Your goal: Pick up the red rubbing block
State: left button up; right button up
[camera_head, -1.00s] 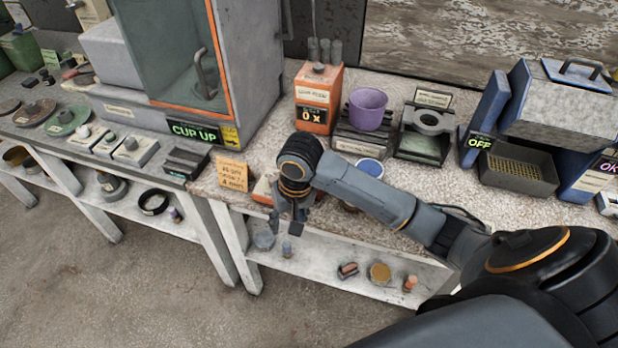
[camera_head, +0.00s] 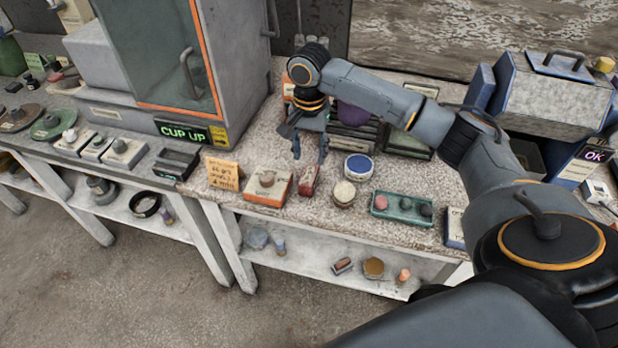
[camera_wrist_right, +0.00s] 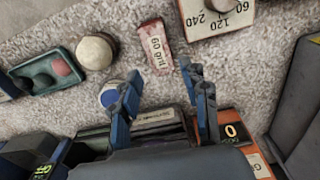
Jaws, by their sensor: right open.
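The red rubbing block (camera_head: 309,181) lies on the speckled worktop, between the orange-based box and the round tins. In the right wrist view the block (camera_wrist_right: 157,46) shows a pale top face reading "60 grit" and red sides. My right gripper (camera_head: 310,153) is open and empty, fingers pointing down, above the worktop and behind the block. In the right wrist view the gripper (camera_wrist_right: 164,84) has its fingertips apart, with the block beyond them and nothing between them. My left gripper is not in view.
The orange-based box (camera_head: 268,188) is left of the block. A lower shelf (camera_head: 310,262) holds small items.

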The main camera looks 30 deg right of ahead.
aim_at(309, 173)
jog(key=shift+s+a+f+p, duration=0.15)
jog(key=shift+f+p, duration=0.15)
jog(key=shift+f, duration=1.65)
jog(key=shift+s+a+f+p, duration=0.1)
jog(key=shift+f+p, duration=0.15)
jog(key=shift+f, duration=1.7)
grip_shut()
